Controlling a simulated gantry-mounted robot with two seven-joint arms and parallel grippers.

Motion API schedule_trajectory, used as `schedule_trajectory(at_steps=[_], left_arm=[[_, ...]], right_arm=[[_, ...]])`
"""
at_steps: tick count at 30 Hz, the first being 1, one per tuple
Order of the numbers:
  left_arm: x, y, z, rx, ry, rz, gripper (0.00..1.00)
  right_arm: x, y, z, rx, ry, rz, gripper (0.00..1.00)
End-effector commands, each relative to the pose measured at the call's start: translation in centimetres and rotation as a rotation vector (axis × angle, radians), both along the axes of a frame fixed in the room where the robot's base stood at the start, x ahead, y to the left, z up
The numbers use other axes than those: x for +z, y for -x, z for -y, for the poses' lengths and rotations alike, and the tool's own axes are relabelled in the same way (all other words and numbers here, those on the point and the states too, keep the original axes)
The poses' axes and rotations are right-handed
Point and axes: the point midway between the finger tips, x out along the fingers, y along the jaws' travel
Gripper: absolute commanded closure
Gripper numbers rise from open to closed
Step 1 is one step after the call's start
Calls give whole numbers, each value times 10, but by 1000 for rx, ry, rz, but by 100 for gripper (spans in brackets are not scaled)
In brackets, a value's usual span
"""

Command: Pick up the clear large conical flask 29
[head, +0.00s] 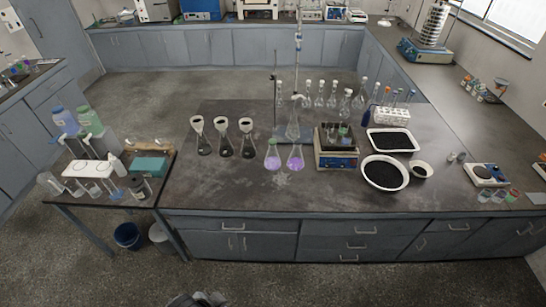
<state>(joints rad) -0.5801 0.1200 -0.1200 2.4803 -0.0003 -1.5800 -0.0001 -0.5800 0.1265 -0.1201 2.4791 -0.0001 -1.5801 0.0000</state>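No number is readable on any glassware, so I cannot tell which vessel is flask 29. Several clear long-necked flasks stand in rows at the back of the middle bench, one of them a clear flask (319,96). A clear vessel (293,128) stands at the retort stand below a burette. Two conical flasks with purple liquid, the left (272,158) and the right (295,159), stand near the front.
A device with a dark rack (336,160), a white tray of black grains (392,141) and a round bowl of black grains (385,173) crowd the right. A test-tube rack (393,114) stands behind. The bench's left front (205,190) is clear.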

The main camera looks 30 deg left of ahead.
Motion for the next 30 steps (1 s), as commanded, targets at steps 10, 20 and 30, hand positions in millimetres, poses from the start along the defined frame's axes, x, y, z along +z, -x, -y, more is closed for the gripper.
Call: schedule_trajectory(at_steps=[10,20,30], left_arm=[[0,0,0,0,0,0,100],[0,0,0,0,0,0,72],[0,0,0,0,0,0,26]], right_arm=[[0,0,-1,-2,-3,1,57],[1,0,-2,-6,-10,1,57],[1,0,-2,-6,-10,2,57]])
